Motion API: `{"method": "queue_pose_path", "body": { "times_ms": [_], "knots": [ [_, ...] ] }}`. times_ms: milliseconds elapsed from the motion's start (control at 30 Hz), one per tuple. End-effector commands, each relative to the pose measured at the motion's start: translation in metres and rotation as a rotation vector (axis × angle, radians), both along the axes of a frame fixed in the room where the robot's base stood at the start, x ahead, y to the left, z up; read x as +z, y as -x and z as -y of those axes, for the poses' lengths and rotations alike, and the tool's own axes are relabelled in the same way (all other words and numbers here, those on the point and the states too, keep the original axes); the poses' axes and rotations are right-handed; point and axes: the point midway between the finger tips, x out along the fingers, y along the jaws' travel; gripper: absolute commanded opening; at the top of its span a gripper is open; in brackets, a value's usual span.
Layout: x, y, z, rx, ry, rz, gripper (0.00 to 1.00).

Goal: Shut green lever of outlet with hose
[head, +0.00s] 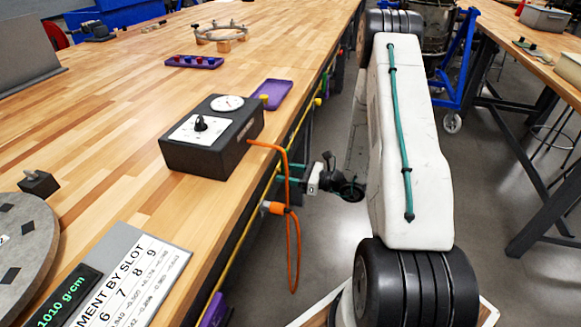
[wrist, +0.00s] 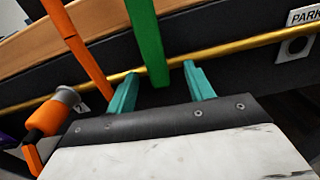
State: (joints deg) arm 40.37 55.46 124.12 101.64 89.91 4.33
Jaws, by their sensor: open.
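The green lever (wrist: 147,40) shows large in the wrist view, hanging down across the gold pipe (wrist: 225,57). Its lower end lies between the two teal fingers of my gripper (wrist: 160,69), with a visible gap to each finger. My gripper is open and holds nothing. The orange hose (wrist: 82,48) runs just left of the lever, with an orange and grey fitting (wrist: 50,118) at lower left. In the head view, my gripper (head: 284,173) is at the bench's edge, beside the hanging orange hose (head: 294,255). I cannot pick out the green lever there.
A black box with a gauge and a knob (head: 212,137) stands on the wooden bench, with the hose leading to it. A purple tray (head: 271,95) lies behind it. A label plate (wrist: 303,17) is at the right of the wrist view.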

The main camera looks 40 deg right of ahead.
Motion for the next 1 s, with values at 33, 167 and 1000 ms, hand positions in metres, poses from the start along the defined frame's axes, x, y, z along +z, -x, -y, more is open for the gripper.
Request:
{"method": "queue_pose_path", "body": {
  "times_ms": [33,167,1000],
  "knots": [
    [0.000,0.003,0.002,-0.002,0.000,0.000,0.53],
    [0.000,0.011,0.009,-0.003,0.000,0.000,0.53],
    [0.000,0.038,0.030,-0.001,0.000,0.000,0.53]
  ]
}}
